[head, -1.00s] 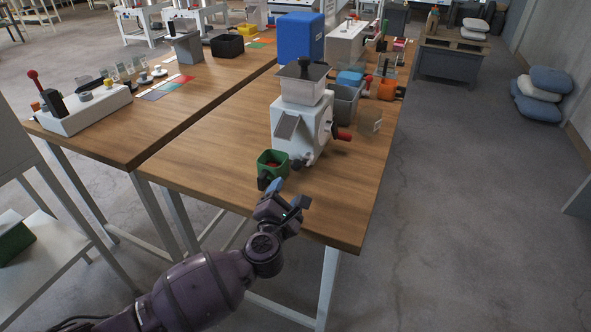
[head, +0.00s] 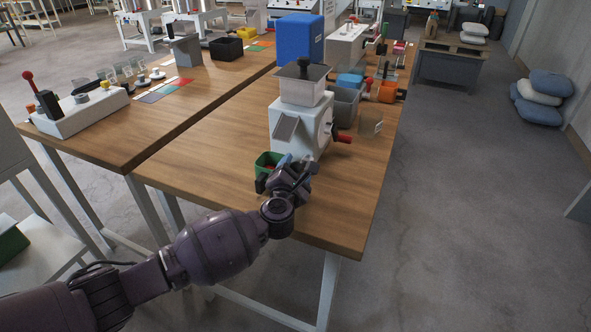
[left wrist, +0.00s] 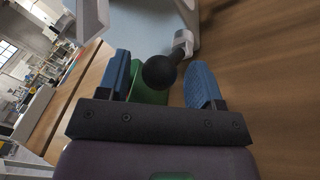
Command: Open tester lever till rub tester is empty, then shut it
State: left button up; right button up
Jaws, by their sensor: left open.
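The rub tester, a white machine (head: 298,128), stands on the near wooden bench with a grey hopper (head: 300,90) on top. A lever with a black ball knob (left wrist: 160,72) on a pale arm shows in the left wrist view. My left gripper (head: 298,166) is at the front foot of the machine and hides this lever in the head view. In the left wrist view, its blue fingers (left wrist: 161,82) are open, with the knob between them and gaps on both sides. A green bin (head: 263,166) with something red inside stands beside the gripper; it also shows behind the knob (left wrist: 150,95).
A red-handled part (head: 342,138) sticks out from the machine's right side. A grey bin (head: 346,106), a blue box (head: 300,38) and an orange item (head: 385,92) stand behind. The front left of the near bench (head: 205,165) is clear.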

pick_arm(q)
jog(key=shift+w, duration=0.3)
